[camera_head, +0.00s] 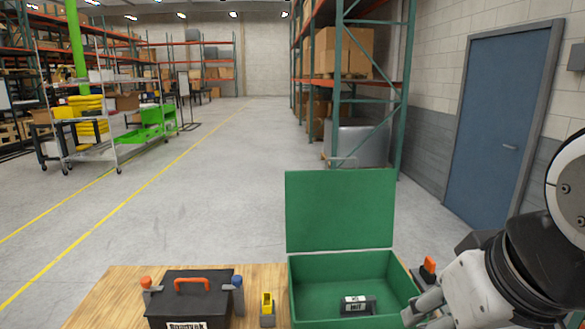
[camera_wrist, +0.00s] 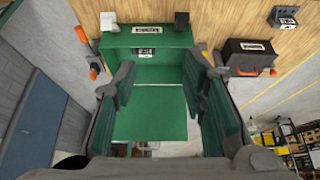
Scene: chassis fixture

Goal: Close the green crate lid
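The green crate (camera_head: 340,270) stands on the wooden table. Its flat green lid (camera_head: 340,210) stands open, roughly upright along the far edge. A small dark item with a white label (camera_head: 356,304) lies inside the crate. My gripper (camera_head: 422,306) is at the crate's right side, partly cut off by the frame and apart from the lid. In the wrist view my gripper (camera_wrist: 165,82) has its fingers spread wide with nothing between them. The crate (camera_wrist: 115,42) and lid (camera_wrist: 150,110) show beyond and between the fingers.
A black toolbox (camera_head: 188,297) with an orange handle sits left of the crate, orange- and blue-handled tools beside it. A yellow-and-grey item (camera_head: 267,310) stands between toolbox and crate. An orange-topped tool (camera_head: 429,266) is at the crate's right, close to my gripper.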

